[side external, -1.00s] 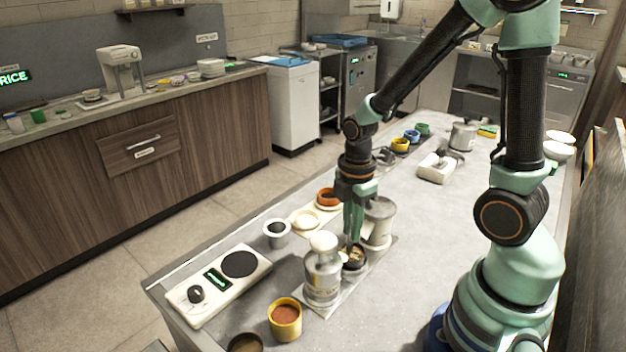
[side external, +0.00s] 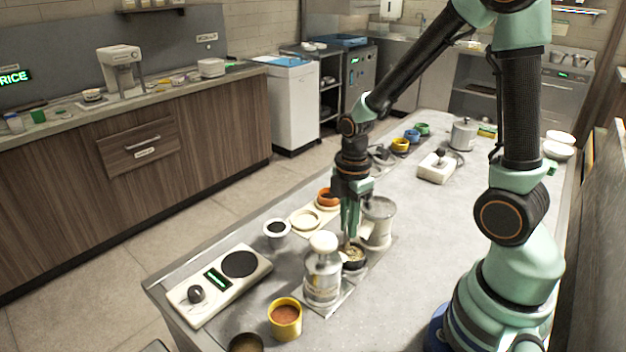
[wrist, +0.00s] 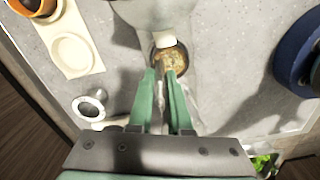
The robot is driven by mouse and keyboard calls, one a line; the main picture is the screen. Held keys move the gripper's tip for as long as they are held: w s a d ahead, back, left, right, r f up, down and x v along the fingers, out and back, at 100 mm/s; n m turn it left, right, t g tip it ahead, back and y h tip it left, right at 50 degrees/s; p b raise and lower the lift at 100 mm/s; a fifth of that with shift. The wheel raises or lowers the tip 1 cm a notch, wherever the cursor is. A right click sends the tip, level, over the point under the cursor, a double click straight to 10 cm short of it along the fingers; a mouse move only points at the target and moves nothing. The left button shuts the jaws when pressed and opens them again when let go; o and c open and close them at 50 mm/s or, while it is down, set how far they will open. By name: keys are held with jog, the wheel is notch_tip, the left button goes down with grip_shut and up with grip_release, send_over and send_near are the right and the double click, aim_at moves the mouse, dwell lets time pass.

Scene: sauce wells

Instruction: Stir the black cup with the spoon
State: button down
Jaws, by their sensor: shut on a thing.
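The black cup (side external: 354,265) stands on the table between a glass jar with a pale round lid (side external: 323,270) and a grey-white canister (side external: 379,220). In the wrist view the black cup (wrist: 183,52) holds a brownish, grainy content. My gripper (side external: 348,236) points down just above the cup. In the wrist view my gripper (wrist: 161,74) is shut on the spoon (wrist: 160,84), a thin grey handle between the fingers. The spoon's lower end reaches to the cup's content; its bowl is hidden or too small to make out.
A yellow cup (side external: 285,322), a white cup with dark content (side external: 277,235) and a scale with a dark round plate (side external: 195,300) stand near the front left. An orange bowl (side external: 327,196) is behind. The table is clear right of the cup.

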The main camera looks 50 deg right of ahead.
jog(key=shift+s+a, duration=0.15)
jog(key=shift+s, duration=0.1)
jog(key=shift+r, duration=2)
